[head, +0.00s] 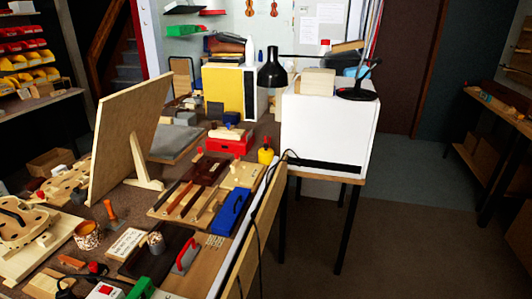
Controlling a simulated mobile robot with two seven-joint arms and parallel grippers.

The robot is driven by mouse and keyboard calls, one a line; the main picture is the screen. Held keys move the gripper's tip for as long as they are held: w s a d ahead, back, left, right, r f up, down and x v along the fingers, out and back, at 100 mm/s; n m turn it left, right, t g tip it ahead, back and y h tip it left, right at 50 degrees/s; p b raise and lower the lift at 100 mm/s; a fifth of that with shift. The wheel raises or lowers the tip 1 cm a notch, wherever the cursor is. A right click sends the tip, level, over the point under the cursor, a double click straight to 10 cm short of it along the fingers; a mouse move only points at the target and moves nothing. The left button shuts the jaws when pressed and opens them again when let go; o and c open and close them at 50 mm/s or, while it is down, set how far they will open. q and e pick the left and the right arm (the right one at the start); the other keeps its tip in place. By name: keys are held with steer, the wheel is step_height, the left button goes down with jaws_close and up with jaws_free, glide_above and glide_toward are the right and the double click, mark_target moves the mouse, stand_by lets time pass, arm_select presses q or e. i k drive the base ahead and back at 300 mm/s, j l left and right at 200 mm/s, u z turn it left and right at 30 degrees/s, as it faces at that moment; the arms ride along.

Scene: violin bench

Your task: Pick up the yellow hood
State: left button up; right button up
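A yellow upright panel (218,92) on a boxy pale wooden body stands at the back of the bench, left of the black lamp (272,74). It is the largest yellow thing on the bench; I cannot tell for certain that it is the hood. A small yellow bottle (265,156) with a red top stands nearer, at the bench's right side. Neither of my grippers is in view.
A big white cabinet (325,125) stands right of the bench. A leaning wooden board (128,130) rises at the left. A red box (229,145), blue tool (230,212) and violin parts crowd the bench (75,210). Floor (410,225) at the right is clear.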

mark_target(265, 155)
steer(key=k, duration=0.7)
steer(key=k+u, duration=0.4)
steer(key=k+j+u, duration=0.1)
steer(key=u, duration=1.8)
steer(key=l+u, duration=0.35)
steer(key=l, duration=0.4)
steer(key=k+l, duration=0.1)
steer(key=l, duration=0.85)
steer(key=k+l, duration=0.1)
steer(key=l, duration=0.8)
steer(key=k+l, duration=0.1)
steer(key=l, duration=1.75)
steer(key=k, duration=0.05)
